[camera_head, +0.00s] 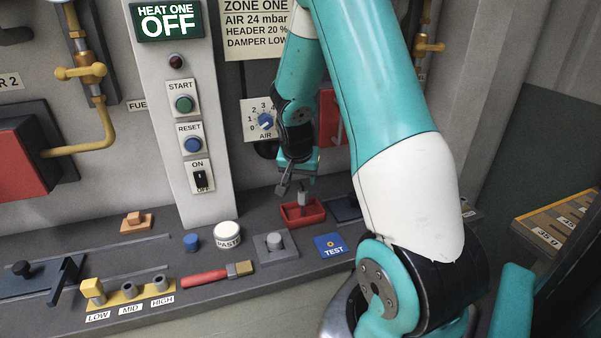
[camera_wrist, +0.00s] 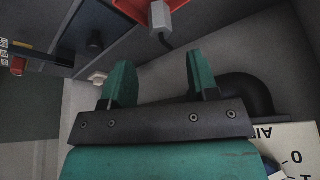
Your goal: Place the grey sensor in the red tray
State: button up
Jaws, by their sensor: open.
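The red tray (camera_head: 314,217) sits on the dark bench below my gripper. The grey sensor (camera_head: 303,199) stands roughly upright in it. In the wrist view the sensor (camera_wrist: 164,17) shows at the top with a thin dark part at one end, overlapping the edge of the red tray (camera_wrist: 130,8). My gripper (camera_head: 296,182) is just above the tray. In the wrist view its two green fingers (camera_wrist: 161,80) are spread with nothing between them, apart from the sensor. The tray's floor is mostly hidden.
A blue TEST block (camera_head: 330,245), a grey block with a round knob (camera_head: 275,244), a white PASTE pot (camera_head: 227,234), a blue cylinder (camera_head: 191,242) and a red-handled brush (camera_head: 215,275) lie left and in front. The control column (camera_head: 180,130) and a dial (camera_head: 265,121) stand behind.

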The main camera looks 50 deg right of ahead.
jog(key=s+a+r+n+y, duration=0.15)
jog(key=a+r+n, duration=0.3)
jog(key=a, duration=0.65)
jog(key=a+r+n+y, duration=0.3)
jog(key=a+r, duration=0.2)
jog(key=a, duration=0.5)
jog(key=s+a+r+n+g+y, duration=0.1)
jog(key=s+a+r+n+y, duration=0.1)
jog(key=s+a+n, duration=0.4)
jog(key=s+a+r+n+g+y, duration=0.1)
jog(key=s+a+r+n, duration=0.3)
jog(key=s+a, duration=0.7)
jog(key=shift+s+r+n+y, duration=0.15)
jog(key=shift+r+n+y, duration=0.2)
jog(key=shift+n, duration=0.6)
